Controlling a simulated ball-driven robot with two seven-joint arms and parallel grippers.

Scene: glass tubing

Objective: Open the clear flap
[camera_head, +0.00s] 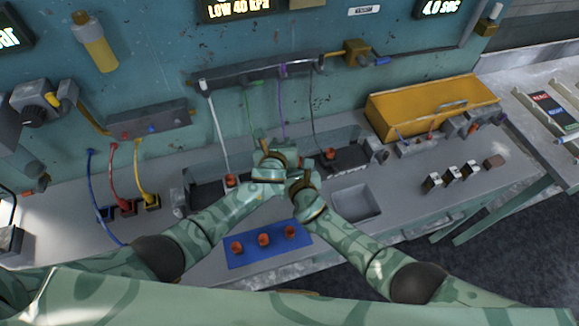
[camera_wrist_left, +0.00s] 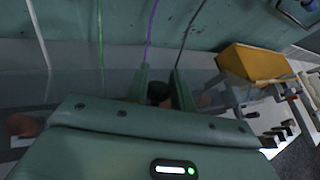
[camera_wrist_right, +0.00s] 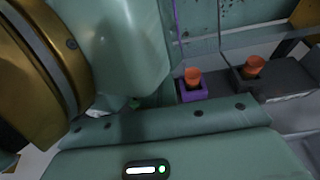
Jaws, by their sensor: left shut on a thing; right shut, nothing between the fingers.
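The clear flap (camera_head: 345,139) is a see-through panel along the back of the grey bench, below the hanging tubes. It also shows as a hazy sheet in the left wrist view (camera_wrist_left: 75,88). My left gripper (camera_head: 268,147) is at the flap's middle. In the left wrist view its two fingers close around a dark round knob (camera_wrist_left: 158,92). My arms hide much of that area in the head view. My right gripper (camera_head: 294,177) is shut and empty, just right of and nearer than the left one. The left arm fills much of the right wrist view.
A purple connector (camera_wrist_right: 193,90) and a black one (camera_wrist_right: 250,72), both with orange caps, stand behind. A blue mat (camera_head: 262,255) with orange caps lies at the front. A yellow box (camera_head: 425,108) stands back right. A recessed tray (camera_head: 355,202) is to the right.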

